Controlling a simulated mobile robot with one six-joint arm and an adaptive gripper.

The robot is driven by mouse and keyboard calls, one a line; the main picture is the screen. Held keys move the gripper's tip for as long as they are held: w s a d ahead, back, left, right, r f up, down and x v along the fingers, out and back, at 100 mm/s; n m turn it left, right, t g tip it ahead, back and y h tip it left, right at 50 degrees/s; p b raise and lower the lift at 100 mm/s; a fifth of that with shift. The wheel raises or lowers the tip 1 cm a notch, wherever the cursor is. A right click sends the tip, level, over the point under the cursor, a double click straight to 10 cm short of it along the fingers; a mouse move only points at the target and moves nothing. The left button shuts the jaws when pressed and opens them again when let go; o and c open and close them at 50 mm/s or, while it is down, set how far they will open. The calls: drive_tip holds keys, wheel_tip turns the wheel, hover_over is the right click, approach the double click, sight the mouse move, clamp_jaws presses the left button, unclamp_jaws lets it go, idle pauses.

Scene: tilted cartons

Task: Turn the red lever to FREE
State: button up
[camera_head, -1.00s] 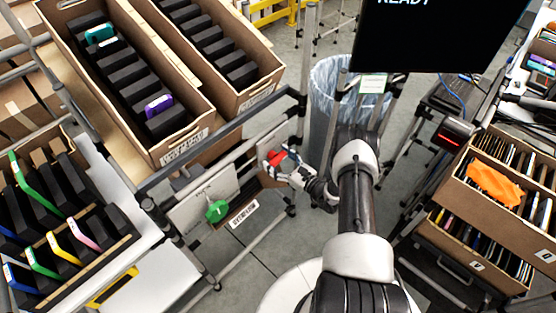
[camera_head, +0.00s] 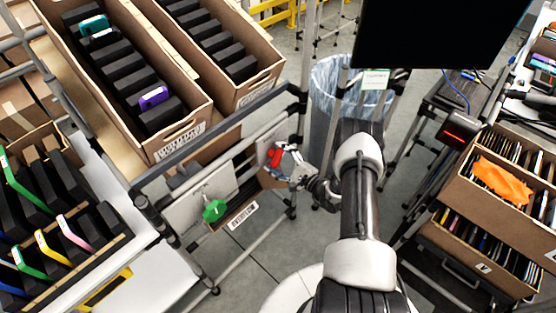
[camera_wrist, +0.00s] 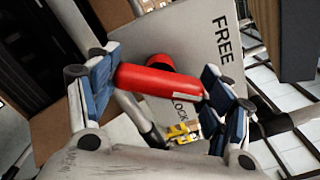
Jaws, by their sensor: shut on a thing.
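The red lever (camera_head: 274,157) is mounted on a light panel on the rack frame. In the wrist view, the red lever (camera_wrist: 160,82) spans the space between the blue-padded fingers of my gripper (camera_wrist: 163,88), which is shut on it. A round red hub shows just behind it. The panel (camera_wrist: 195,45) has "FREE" printed at its upper right. "LOCK" is printed below the lever and partly hidden by it and a finger. In the head view, my gripper (camera_head: 284,162) is at the lever, and its fingers are small there.
A green handle (camera_head: 214,210) hangs on a neighbouring panel to the left. Tilted cartons (camera_head: 186,132) stand above the rack bar. A bin with a clear liner (camera_head: 328,95) stands behind my arm. A black screen (camera_head: 450,35) is at upper right, above more cartons (camera_head: 470,202).

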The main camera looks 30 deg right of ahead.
drive_tip(key=n+b, duration=0.1)
drive_tip(key=n, duration=0.3)
drive_tip(key=shift+n+b, duration=0.7)
drive_tip(key=shift+n, duration=0.9)
drive_tip(key=o, duration=1.1)
drive_tip(key=shift+c, duration=0.2)
drive_tip(key=v, duration=1.2)
